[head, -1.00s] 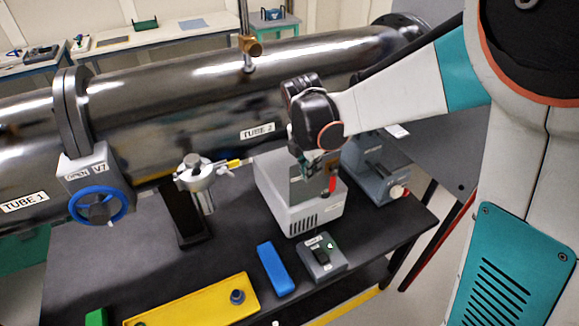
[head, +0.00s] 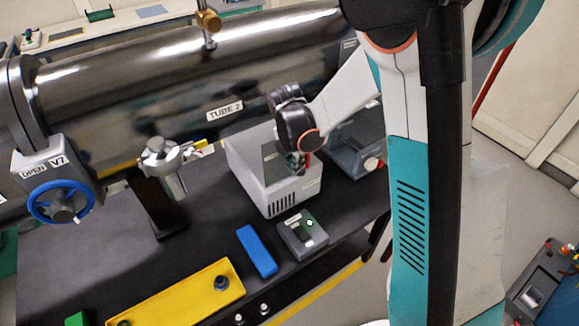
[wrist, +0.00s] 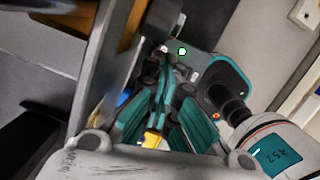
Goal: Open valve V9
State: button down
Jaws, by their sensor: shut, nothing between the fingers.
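No valve marked V9 can be seen. A blue handwheel (head: 61,202) is on a grey valve body at the left of the head view, with a plate (head: 45,168) reading "OPEN V7". My gripper (head: 302,172) is over the pale grey box on the bench, well to the right of that wheel. It is shut and holds nothing; its tips are partly hidden in the head view. The wrist view shows its teal fingers (wrist: 162,82) close up, and no valve wheel can be made out there.
The large steel tube (head: 150,85) labelled TUBE 2 runs behind the bench. On the black bench are the grey box (head: 280,200), a small switch box (head: 303,232), a blue block (head: 257,251), a yellow plate (head: 180,295) and a clamp-like fitting (head: 165,160). Floor shows at right.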

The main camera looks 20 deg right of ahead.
jog(key=shift+w+d, duration=0.2)
jog(key=shift+d, duration=0.05)
jog(key=shift+d+f, duration=0.1)
jog(key=shift+w+d+f+b, duration=0.1)
jog(key=shift+w+d+b, duration=0.15)
jog(key=shift+d+b, duration=0.2)
jog(key=s+a+r+p, duration=0.1)
jog(key=s+a+r, duration=0.2)
jog(key=a+r, duration=0.3)
notch_tip(320, 180, up, 4)
jog(key=shift+s+f, duration=0.15)
dwell(0.3)
